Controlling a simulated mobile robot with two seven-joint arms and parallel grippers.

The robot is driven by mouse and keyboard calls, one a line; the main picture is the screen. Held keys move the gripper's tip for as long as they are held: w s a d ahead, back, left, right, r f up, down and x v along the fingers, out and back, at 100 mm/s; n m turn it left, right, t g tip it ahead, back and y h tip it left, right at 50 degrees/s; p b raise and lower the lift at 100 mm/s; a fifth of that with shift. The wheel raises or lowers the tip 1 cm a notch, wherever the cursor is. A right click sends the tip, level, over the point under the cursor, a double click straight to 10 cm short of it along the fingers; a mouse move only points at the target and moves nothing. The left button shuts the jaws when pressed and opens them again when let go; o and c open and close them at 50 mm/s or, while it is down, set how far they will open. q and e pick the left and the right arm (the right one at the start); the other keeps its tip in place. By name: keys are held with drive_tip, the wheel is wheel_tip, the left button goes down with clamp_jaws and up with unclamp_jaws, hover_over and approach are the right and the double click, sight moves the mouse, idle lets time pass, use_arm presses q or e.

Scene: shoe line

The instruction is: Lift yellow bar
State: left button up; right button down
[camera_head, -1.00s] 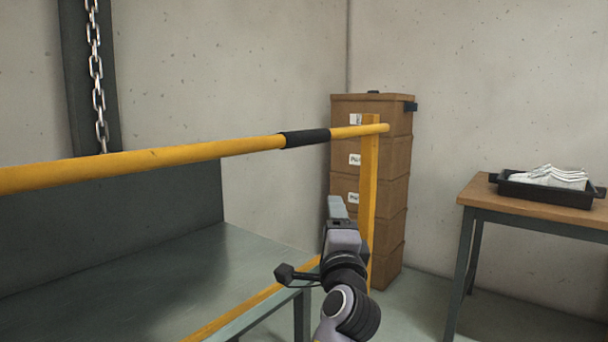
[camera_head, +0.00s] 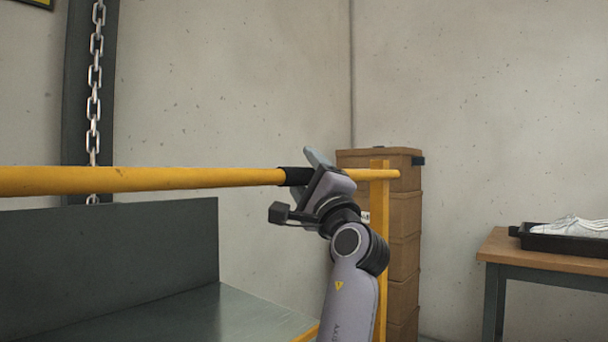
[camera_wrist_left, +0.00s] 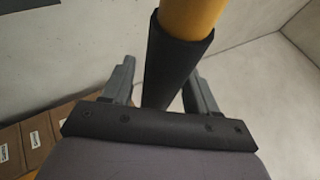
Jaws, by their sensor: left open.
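The yellow bar (camera_head: 140,180) runs level across the head view from the left edge to a yellow post (camera_head: 379,220). A black sleeve (camera_head: 295,176) covers part of it near the post. My left gripper (camera_head: 318,162) is at the sleeve and hides its right part. In the left wrist view, the yellow bar (camera_wrist_left: 190,18) and black sleeve (camera_wrist_left: 172,65) show between the two spread fingers of my left gripper (camera_wrist_left: 160,84). The jaws are open, with a gap visible on the right side of the sleeve. My right gripper is out of view.
A grey metal bench (camera_head: 240,315) stands below the bar. A chain (camera_head: 94,90) hangs at the left. Brown stacked boxes (camera_head: 405,215) stand behind the post. A wooden table (camera_head: 500,248) with a black tray (camera_head: 560,243) of white shoes is at the right.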

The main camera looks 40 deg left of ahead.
use_arm(q)
drive_tip(key=shift+w+a+r, duration=0.25)
drive_tip(key=shift+a+r, duration=0.05)
drive_tip(key=shift+a, duration=0.15)
clamp_jaws()
drive_tip(key=shift+r, duration=0.1)
